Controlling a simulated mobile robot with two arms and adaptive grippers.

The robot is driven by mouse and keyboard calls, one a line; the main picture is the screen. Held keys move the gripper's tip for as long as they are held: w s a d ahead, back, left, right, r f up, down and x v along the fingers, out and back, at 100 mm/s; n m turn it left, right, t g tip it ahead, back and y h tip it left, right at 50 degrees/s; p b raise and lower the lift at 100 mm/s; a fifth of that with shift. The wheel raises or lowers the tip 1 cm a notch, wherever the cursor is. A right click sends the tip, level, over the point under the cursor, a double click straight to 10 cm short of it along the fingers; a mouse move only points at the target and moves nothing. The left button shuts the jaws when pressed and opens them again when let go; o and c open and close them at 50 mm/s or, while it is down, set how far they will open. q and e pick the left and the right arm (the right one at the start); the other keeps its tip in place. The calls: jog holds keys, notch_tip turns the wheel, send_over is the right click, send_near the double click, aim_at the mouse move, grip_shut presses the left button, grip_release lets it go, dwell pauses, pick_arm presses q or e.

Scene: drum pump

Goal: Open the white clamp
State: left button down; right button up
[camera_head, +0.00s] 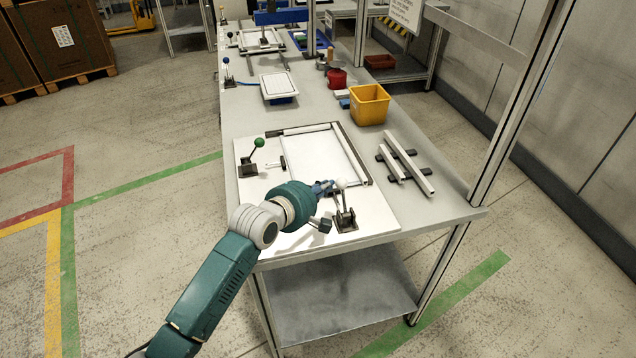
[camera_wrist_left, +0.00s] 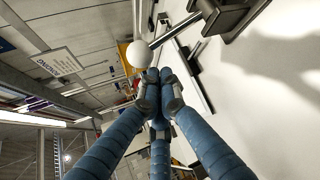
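The white clamp (camera_head: 345,219) stands on the front right of the white board, its lever upright and topped by a white ball knob (camera_head: 341,183). My left gripper (camera_head: 326,188) is just left of the knob in the head view. In the left wrist view the knob (camera_wrist_left: 136,54) sits just past the blue fingertips (camera_wrist_left: 159,78), to their left, not between them. The fingers are drawn together with nothing seen between them. Whether a fingertip touches the knob or lever I cannot tell. My right gripper is not in view.
A clamp with a green knob (camera_head: 258,143) stands at the board's left. A frame (camera_head: 347,151) lies on the board (camera_head: 376,215). Two pale bars (camera_head: 411,168) on dark supports lie to the right. A yellow bin (camera_head: 369,105) stands behind. A metal post rises at the table's right edge.

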pick_arm(q)
jog(key=shift+f, duration=0.1)
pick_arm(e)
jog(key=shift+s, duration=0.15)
pick_arm(q)
jog(key=shift+w, duration=0.1)
jog(key=shift+s+d+r, duration=0.1)
jog(key=shift+s+r, duration=0.1)
jog(key=shift+s, duration=0.05)
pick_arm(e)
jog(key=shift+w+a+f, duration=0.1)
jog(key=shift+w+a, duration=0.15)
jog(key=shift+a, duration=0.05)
